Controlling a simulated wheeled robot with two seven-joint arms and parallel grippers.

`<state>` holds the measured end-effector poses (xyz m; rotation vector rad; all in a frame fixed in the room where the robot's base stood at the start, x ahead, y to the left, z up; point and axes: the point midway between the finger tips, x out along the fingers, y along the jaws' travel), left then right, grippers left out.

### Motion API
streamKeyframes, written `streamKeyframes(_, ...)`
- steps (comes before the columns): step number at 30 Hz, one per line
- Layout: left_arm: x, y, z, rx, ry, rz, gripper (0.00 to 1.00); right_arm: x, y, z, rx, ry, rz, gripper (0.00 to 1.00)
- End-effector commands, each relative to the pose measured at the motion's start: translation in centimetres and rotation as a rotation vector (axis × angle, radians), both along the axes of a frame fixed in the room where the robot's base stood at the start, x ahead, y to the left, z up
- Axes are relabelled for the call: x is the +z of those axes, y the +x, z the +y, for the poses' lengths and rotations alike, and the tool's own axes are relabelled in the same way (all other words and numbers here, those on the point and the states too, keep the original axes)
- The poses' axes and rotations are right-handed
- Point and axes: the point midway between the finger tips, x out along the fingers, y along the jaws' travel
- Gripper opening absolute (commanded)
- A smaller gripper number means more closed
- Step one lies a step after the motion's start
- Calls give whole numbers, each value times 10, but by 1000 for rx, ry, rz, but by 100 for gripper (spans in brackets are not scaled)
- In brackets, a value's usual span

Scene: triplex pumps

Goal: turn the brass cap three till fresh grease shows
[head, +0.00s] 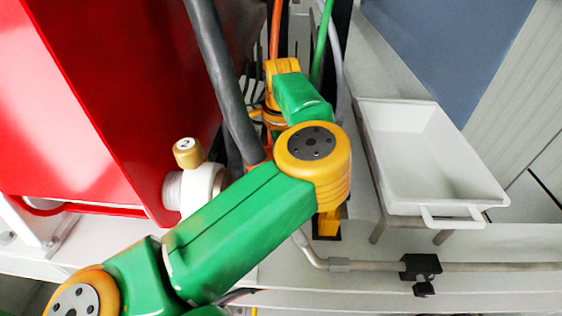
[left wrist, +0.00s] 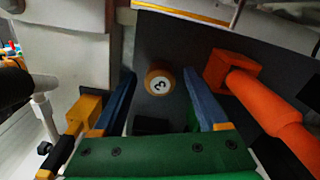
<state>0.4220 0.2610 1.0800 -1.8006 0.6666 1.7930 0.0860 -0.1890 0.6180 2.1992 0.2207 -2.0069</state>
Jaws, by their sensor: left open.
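The brass cap three (left wrist: 159,79) shows in the left wrist view, its white top with a black 3 facing the camera. My left gripper (left wrist: 159,71) is open, with one blue finger on each side of the cap and a visible gap to each. I cannot tell how far the fingertips are from it in depth. The sides and base of the cap are mostly hidden. In the head view, cap three and the left gripper's fingers are out of sight behind my green and yellow arm. My right gripper is in neither view.
In the head view another brass cap marked 2 (head: 187,151) sits on a white fitting beside the red housing (head: 95,95). A dark hose (head: 222,75) runs close by my arm. A white tray (head: 422,150) stands at right. An orange part (left wrist: 262,98) lies right of the gripper.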

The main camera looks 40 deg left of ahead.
Motion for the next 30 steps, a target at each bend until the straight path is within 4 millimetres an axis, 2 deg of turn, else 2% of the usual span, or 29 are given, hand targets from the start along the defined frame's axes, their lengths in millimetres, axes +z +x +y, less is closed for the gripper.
streamKeyframes(5, -1, 0, 0, -1, -1, -1, 76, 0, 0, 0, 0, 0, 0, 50)
streamKeyframes(8, -1, 0, 0, -1, -1, -1, 51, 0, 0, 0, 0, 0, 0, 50)
streamKeyframes(12, -1, 0, 0, -1, -1, -1, 13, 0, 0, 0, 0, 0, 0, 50)
streamKeyframes(14, -1, 0, 0, -1, -1, -1, 0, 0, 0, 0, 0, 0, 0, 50)
streamKeyframes(23, -1, 1, 0, -36, 0, 0, 0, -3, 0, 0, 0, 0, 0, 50)
streamKeyframes(30, -3, 1, 0, -178, -2, 0, 0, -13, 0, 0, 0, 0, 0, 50)
